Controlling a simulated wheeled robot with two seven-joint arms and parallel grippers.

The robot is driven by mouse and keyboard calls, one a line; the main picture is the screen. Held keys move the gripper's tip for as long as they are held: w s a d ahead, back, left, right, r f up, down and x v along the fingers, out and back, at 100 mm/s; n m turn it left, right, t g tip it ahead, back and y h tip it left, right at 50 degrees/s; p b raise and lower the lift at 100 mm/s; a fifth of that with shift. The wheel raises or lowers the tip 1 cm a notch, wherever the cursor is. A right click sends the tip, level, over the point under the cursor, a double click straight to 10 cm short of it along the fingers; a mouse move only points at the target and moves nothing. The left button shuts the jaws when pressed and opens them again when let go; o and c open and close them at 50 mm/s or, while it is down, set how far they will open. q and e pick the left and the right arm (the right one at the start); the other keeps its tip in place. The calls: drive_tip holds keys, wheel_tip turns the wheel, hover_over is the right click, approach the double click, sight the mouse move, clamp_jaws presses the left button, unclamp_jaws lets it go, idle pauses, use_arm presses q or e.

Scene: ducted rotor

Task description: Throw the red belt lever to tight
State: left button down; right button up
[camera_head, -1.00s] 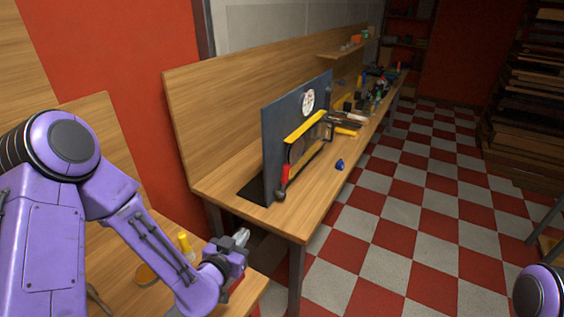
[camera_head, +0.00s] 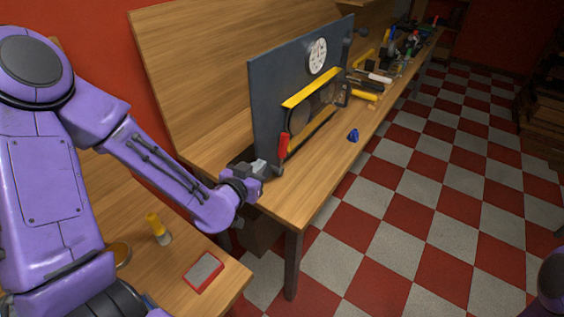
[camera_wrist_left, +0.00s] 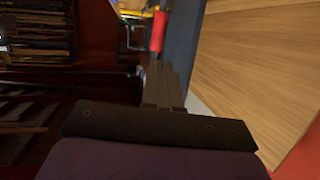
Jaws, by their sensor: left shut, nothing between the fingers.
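The red belt lever (camera_head: 283,145) is a short red handle at the near lower corner of the upright dark panel (camera_head: 267,112) on the workbench. It also shows in the left wrist view (camera_wrist_left: 158,32), just beyond the fingertips. My left gripper (camera_head: 259,167) is shut and empty, in front of the panel's near end and a little below and left of the lever. In the left wrist view the closed fingers (camera_wrist_left: 161,70) point toward the red handle. I cannot tell whether they touch it. A white round dial (camera_head: 317,56) is on the panel. My right gripper is not in view.
A yellow bar (camera_head: 305,90) runs above the belt wheels on the panel. A blue object (camera_head: 353,135) lies on the bench (camera_head: 318,168). Several tools lie farther along it. A nearer table holds a yellow-handled brush (camera_head: 155,226) and a red-rimmed tray (camera_head: 204,270). The checkered floor at right is clear.

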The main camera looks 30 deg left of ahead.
sight(282, 144)
use_arm(q)
drive_tip(key=p+x, duration=0.2)
drive_tip(key=x, duration=0.9)
drive_tip(key=shift+r, duration=0.1)
drive_tip(key=shift+w, duration=0.5)
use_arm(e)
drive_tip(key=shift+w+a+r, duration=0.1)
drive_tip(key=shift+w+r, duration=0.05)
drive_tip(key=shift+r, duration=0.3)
use_arm(q)
drive_tip(key=shift+w, duration=0.1)
drive_tip(key=shift+w+f, duration=0.3)
drive_tip(key=shift+w+r, duration=0.15)
drive_tip(key=shift+w, duration=0.1)
drive_tip(key=shift+s+r, duration=0.1)
drive_tip(key=shift+r, duration=0.1)
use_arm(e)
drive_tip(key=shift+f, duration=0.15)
